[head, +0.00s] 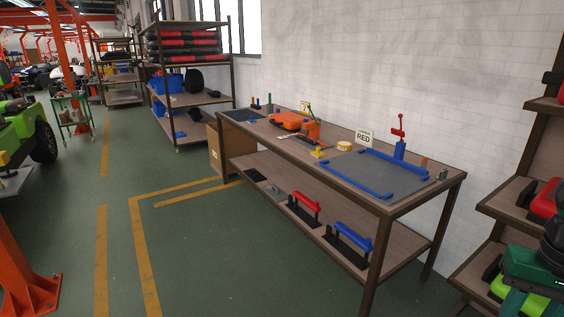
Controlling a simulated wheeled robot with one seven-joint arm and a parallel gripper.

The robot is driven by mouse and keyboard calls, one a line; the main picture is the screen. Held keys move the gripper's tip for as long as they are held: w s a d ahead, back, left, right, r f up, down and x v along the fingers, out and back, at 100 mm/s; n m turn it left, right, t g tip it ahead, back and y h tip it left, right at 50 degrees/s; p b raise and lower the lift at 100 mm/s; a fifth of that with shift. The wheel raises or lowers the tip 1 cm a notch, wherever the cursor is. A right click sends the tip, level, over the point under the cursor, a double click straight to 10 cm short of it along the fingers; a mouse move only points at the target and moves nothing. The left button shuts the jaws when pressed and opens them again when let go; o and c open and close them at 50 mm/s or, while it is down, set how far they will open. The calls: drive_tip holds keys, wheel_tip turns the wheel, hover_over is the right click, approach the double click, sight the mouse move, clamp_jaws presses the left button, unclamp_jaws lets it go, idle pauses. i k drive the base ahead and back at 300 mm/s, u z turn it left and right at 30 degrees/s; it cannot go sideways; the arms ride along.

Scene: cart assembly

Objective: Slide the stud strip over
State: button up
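A workbench (286,151) stands against the white wall. On its near right part lies a grey mat (375,172). One blue bar (358,181) lies along the mat's front side and another blue bar (395,163) along its back side. I cannot tell which piece, if any, is the stud strip. A few small upright pieces (424,164) stand at the mat's right end. My gripper is not in view.
A sign reading RED (364,137), a yellow round piece (344,147) and an orange tool (310,130) are on the bench. Red-handled (304,203) and blue-handled (348,239) pieces sit on its lower shelf. Shelving (536,190) stands at right. Green floor (230,260) before the bench is open.

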sight(307, 138)
drive_tip(key=i, duration=1.65)
drive_tip(key=u, duration=1.1)
drive_tip(key=i, duration=2.55)
drive_tip(key=z, duration=0.25)
